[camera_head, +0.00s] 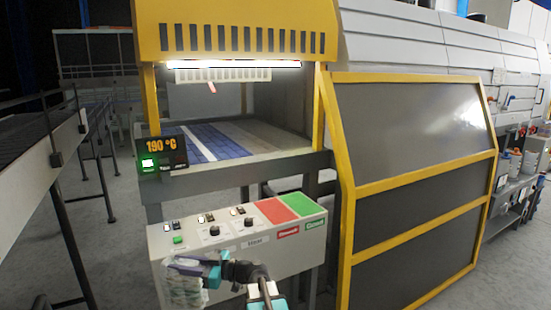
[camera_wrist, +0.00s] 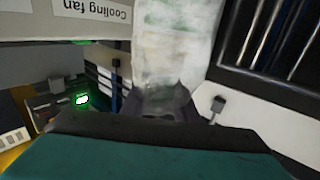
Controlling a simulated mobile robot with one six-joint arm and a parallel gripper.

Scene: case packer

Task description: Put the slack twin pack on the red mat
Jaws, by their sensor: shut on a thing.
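The red mat (camera_head: 276,210) lies on the left of two mats on top of the grey control box, and it looks bare. My gripper (camera_head: 190,268) is in front of the box's left part, lower than the mat and to its left. It is shut on a pale, translucent pack (camera_head: 184,288) with greenish and whitish patches, which hangs from the fingers. The pack also shows in the wrist view (camera_wrist: 172,45), blurred and with a loose-looking wrap. Whether it is a twin pack I cannot tell. The contact at the fingers is partly hidden.
A green mat (camera_head: 302,204) adjoins the red mat on its right. Knobs and switches (camera_head: 215,230) sit on the control box to the left of the mats. A yellow-framed guard panel (camera_head: 415,180) stands to the right. A temperature display (camera_head: 162,150) is above the box.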

